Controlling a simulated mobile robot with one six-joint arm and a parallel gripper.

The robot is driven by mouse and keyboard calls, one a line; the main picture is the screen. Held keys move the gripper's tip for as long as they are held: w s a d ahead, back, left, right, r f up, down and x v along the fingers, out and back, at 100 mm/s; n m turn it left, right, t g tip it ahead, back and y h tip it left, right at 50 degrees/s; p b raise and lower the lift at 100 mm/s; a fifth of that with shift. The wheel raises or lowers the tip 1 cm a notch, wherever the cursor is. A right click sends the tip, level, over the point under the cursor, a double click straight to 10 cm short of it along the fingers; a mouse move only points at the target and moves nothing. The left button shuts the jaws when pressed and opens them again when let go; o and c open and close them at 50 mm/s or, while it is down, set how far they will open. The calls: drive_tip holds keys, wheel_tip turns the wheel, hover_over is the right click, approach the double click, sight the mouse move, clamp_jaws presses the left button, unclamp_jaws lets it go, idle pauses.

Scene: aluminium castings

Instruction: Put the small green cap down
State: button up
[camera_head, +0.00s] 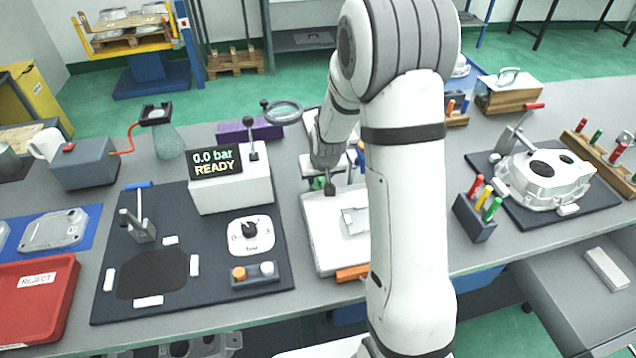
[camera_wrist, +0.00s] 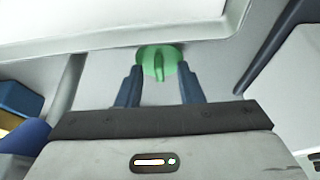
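In the wrist view the small green cap (camera_wrist: 160,61) is round with a raised rib across its face. It sits between the two dark blue fingertips of my gripper (camera_wrist: 160,72), which touch it on both sides. My gripper is shut on the cap. In the head view my gripper (camera_head: 330,187) points down near the back left of a white tray (camera_head: 325,255) on the bench.
Left of the tray is a dark mat (camera_head: 110,290) with a clamp and a display box (camera_head: 230,190) reading "0.0 bar READY". A magnifier (camera_head: 284,112) stands behind. To the right are a pen-like tool holder (camera_head: 474,217) and a casting (camera_head: 545,180) on another mat.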

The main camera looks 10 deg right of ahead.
drive_tip(key=shift+c, duration=0.2)
clamp_jaws()
drive_tip(key=shift+r, duration=0.1)
